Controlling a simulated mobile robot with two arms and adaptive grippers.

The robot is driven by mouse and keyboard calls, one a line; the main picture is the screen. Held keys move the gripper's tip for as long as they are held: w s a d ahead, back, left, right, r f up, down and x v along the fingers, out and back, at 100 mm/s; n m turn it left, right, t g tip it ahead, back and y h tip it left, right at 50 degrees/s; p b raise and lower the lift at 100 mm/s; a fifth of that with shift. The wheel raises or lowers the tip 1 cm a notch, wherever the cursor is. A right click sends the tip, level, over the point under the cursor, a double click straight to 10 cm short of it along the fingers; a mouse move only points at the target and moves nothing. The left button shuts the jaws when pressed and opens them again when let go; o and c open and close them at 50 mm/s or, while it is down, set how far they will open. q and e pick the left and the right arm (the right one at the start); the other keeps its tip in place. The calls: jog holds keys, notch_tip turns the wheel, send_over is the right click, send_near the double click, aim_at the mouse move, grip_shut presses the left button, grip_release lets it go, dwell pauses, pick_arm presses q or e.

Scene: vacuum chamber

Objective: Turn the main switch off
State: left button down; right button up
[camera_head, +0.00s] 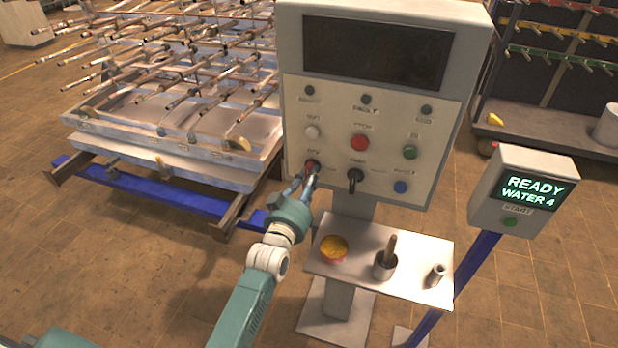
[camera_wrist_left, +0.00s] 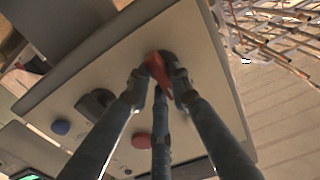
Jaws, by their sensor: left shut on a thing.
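The main switch (camera_head: 312,165) is a red handle on a dark round base, at the lower left of the control panel (camera_head: 290,110). My left gripper (camera_head: 306,181) is at the panel face, shut on this switch. In the left wrist view the red handle (camera_wrist_left: 157,67) sits between the fingers of my left gripper (camera_wrist_left: 160,82), which hide part of it. The handle looks tilted there, but its exact setting is hard to tell. My right gripper is in neither view.
A black knob (camera_head: 354,180) is right of the switch, with a blue button (camera_head: 401,187) beyond it. A red button (camera_head: 359,142) sits above. Below is a shelf (camera_head: 330,268) with a cup (camera_head: 384,267) and a bowl (camera_head: 334,243). A READY display box (camera_head: 525,190) stands right.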

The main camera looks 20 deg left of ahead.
pick_arm(q)
jog(key=shift+f, duration=0.2)
dwell(0.3)
jog(key=c, duration=1.5)
grip_release()
jog(key=shift+c, duration=0.2)
jog(key=s, duration=1.2)
jog(key=shift+a+r, duration=0.15)
jog(key=shift+a, duration=0.05)
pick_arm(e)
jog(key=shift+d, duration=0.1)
